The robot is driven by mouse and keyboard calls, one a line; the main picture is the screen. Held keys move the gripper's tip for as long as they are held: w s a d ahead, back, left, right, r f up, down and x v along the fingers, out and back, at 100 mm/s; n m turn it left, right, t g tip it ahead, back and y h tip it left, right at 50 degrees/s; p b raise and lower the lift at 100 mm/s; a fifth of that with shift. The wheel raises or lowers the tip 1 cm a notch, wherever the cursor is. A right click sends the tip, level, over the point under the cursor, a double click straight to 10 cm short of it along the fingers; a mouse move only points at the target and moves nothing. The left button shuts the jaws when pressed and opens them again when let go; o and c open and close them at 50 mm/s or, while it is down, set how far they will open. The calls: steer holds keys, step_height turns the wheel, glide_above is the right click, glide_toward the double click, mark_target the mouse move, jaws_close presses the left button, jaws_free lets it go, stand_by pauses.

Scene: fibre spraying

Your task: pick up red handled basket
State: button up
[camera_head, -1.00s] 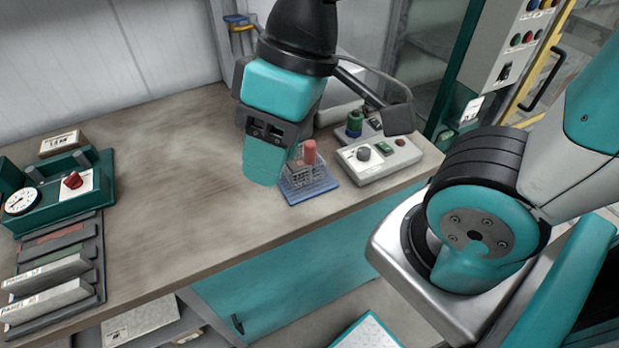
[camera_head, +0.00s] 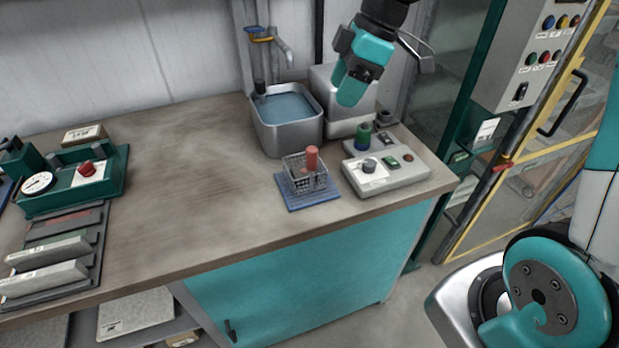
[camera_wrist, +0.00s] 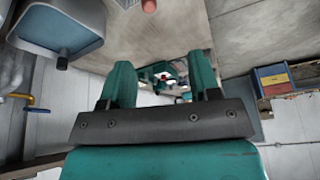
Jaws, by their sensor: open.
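The red-handled basket (camera_head: 304,176) is a small wire basket with an upright red handle. It stands on a blue mat (camera_head: 312,203) near the right part of the workbench. In the wrist view only a piece of a red cylinder, likely the handle (camera_wrist: 149,6), shows at the top edge. My gripper (camera_head: 352,92) is raised above and behind the basket, to its right, in front of a metal box. It is apart from the basket. In the wrist view my gripper (camera_wrist: 160,85) has its two teal fingers spread with nothing between them.
A water-filled metal basin (camera_head: 287,118) stands behind the basket. A control box with knobs (camera_head: 385,170) is close on its right. A green gauge unit (camera_head: 75,178) and a rack of panels (camera_head: 50,255) sit at the left. The bench middle is clear.

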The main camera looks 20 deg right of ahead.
mark_target(312, 148)
steer(key=shift+n, duration=0.3)
steer(key=x, duration=0.4)
steer(key=w+p+x, duration=0.1)
steer(key=x, duration=0.2)
steer(key=d+p+x, duration=0.1)
steer(key=x, duration=0.3)
steer(key=shift+w+a+f, duration=0.15)
steer(key=shift+w+f, duration=0.05)
steer(key=shift+f, duration=0.25)
steer(key=shift+p+x, duration=1.35)
steer(key=shift+x, duration=1.6)
steer(key=shift+w+a+r, duration=0.1)
steer(key=shift+w, duration=0.1)
jaws_close()
